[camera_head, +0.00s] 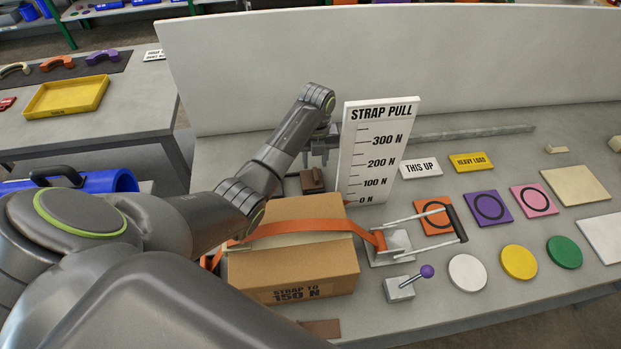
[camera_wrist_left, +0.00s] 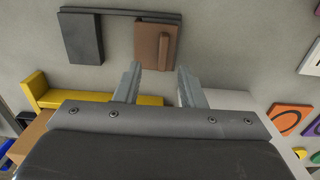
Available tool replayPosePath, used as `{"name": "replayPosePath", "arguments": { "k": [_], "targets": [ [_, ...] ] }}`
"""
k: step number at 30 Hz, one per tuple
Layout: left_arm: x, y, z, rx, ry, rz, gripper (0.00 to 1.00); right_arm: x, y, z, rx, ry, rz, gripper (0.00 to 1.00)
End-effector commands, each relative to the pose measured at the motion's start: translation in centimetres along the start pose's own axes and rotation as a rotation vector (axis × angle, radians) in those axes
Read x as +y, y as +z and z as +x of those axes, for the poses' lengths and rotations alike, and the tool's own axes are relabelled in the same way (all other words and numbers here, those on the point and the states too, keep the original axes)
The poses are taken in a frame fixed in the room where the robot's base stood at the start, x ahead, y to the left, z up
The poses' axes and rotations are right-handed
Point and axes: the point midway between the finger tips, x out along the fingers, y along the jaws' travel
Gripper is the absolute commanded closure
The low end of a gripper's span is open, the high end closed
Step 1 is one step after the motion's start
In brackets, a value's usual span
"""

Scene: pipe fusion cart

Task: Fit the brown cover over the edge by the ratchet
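A brown cover (camera_head: 312,180) with a raised ridge stands on the table behind the carton. It also shows in the left wrist view (camera_wrist_left: 152,42), beside a dark grey block (camera_wrist_left: 83,38). My left gripper (camera_head: 322,150) is above the cover; in the wrist view its fingers (camera_wrist_left: 159,84) are apart with nothing between them, pointing toward the cover. A carton (camera_head: 295,262) marked "STRAP TO 150 N" has an orange strap (camera_head: 300,230) across its top. The strap runs to a metal ratchet (camera_head: 392,246) at the carton's right. My right gripper is not in view.
The "STRAP PULL" board (camera_head: 378,150) stands upright just right of my left gripper. A lever block (camera_head: 400,290) with a purple knob stands in front of the ratchet. Coloured discs and squares lie to the right. A white panel (camera_head: 400,65) closes the table's back.

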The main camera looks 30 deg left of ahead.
Motion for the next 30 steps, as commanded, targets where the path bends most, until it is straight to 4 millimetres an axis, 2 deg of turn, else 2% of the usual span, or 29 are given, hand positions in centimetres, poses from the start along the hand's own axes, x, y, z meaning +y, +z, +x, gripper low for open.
{"name": "replayPosePath", "arguments": {
  "k": [5,15,24,26,30],
  "targets": [
    [-0.1,0.0,1.0,0.002,0.002,-0.001,0.64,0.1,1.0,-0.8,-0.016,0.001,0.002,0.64],
    [-0.3,0.1,4.9,0.000,0.000,0.000,0.64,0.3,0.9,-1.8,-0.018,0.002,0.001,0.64],
    [-0.3,0.1,5.3,-0.002,0.000,0.000,0.64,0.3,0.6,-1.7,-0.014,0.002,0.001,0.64],
    [-0.3,0.1,5.3,-0.002,0.000,0.000,0.69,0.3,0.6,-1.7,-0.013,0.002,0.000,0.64],
    [-0.3,0.1,5.3,-0.002,0.000,0.000,0.87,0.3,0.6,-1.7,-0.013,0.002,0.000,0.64]
  ]
}}
